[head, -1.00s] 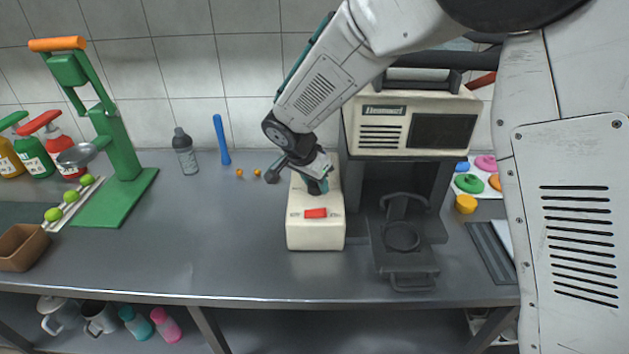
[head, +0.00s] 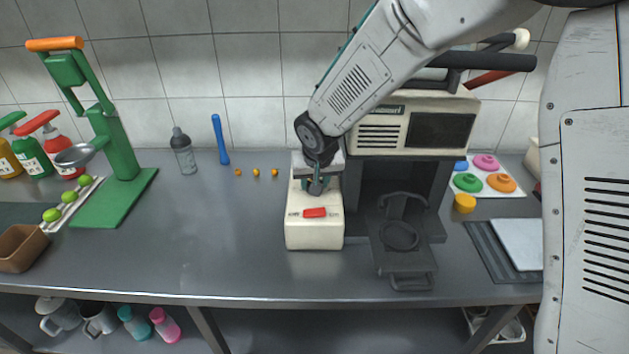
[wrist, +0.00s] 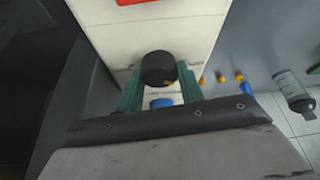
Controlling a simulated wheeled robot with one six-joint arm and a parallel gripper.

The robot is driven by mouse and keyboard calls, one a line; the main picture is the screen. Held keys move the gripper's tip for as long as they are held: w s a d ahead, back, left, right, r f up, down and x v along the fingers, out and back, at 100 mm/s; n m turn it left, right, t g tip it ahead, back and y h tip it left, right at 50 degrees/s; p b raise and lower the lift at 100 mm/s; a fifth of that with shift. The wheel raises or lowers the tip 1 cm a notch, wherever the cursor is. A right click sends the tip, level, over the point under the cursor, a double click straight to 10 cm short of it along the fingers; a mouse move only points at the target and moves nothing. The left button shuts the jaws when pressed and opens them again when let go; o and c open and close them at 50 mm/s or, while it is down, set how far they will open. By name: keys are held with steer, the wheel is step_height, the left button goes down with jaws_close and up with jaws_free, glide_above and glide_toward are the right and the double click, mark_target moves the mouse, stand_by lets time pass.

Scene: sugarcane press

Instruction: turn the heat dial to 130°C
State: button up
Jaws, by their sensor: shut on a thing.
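The heat dial (wrist: 158,68) is a dark round knob on top of a cream box (head: 314,234) with a red switch (head: 315,212). My gripper (head: 316,187) is over the box's upper part, behind the red switch. In the wrist view, the teal fingers of my gripper (wrist: 158,80) stand on either side of the knob and are shut on it. A small blue patch (wrist: 161,103) shows between the fingers. The dial's scale and pointer cannot be read, so its setting cannot be told.
A cream and black machine (head: 424,129) with a dark tray (head: 401,235) stands close at the right. Small orange bits (head: 256,172), a bottle (head: 184,152) and a blue tool (head: 221,140) lie or stand left of the box.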

steer(key=shift+n, duration=0.6)
steer(key=o, duration=1)
